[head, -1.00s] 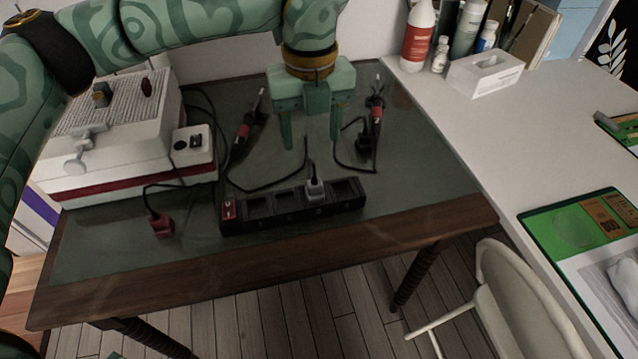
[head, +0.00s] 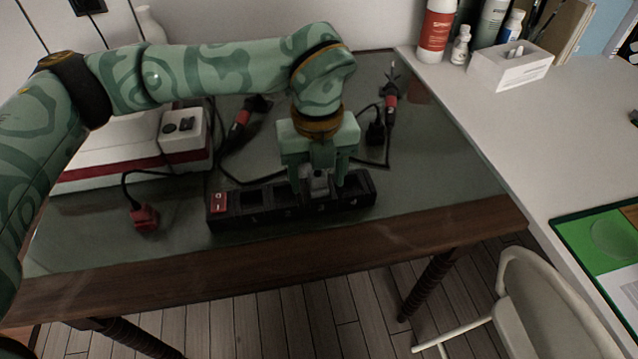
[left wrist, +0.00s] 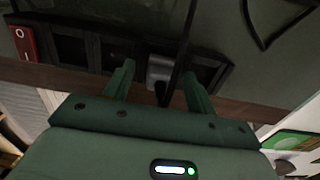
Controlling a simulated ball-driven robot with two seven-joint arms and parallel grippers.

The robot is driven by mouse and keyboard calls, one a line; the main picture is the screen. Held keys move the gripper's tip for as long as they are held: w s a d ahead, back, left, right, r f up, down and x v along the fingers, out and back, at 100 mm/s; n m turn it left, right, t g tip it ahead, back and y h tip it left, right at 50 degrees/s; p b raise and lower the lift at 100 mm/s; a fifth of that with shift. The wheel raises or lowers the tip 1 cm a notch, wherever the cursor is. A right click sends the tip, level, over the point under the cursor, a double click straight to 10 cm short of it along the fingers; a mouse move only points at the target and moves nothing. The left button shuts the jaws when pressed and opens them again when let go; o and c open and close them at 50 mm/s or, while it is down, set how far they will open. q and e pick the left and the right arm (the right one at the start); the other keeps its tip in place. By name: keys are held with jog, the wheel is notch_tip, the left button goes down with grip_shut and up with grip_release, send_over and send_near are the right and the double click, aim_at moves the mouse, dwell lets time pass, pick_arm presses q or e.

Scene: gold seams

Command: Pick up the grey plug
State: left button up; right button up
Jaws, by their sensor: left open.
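The grey plug (head: 319,186) sits in a socket of the black power strip (head: 262,214), toward the strip's right end. My left gripper (head: 319,183) is open, pointing down, with its fingers on either side of the plug. In the left wrist view the plug (left wrist: 160,70) and its dark cable show between the two fingers of the gripper (left wrist: 156,80), with gaps on both sides. The gripper's palm hides the plug's top in the head view. My right gripper is not in view.
A red plug (head: 145,217) lies on the table left of the strip. A white and red device (head: 110,165) stands at the left. A white tissue box (head: 510,68) stands on the white table at right.

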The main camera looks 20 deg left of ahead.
aim_at(319, 176)
pick_arm(q)
grip_shut()
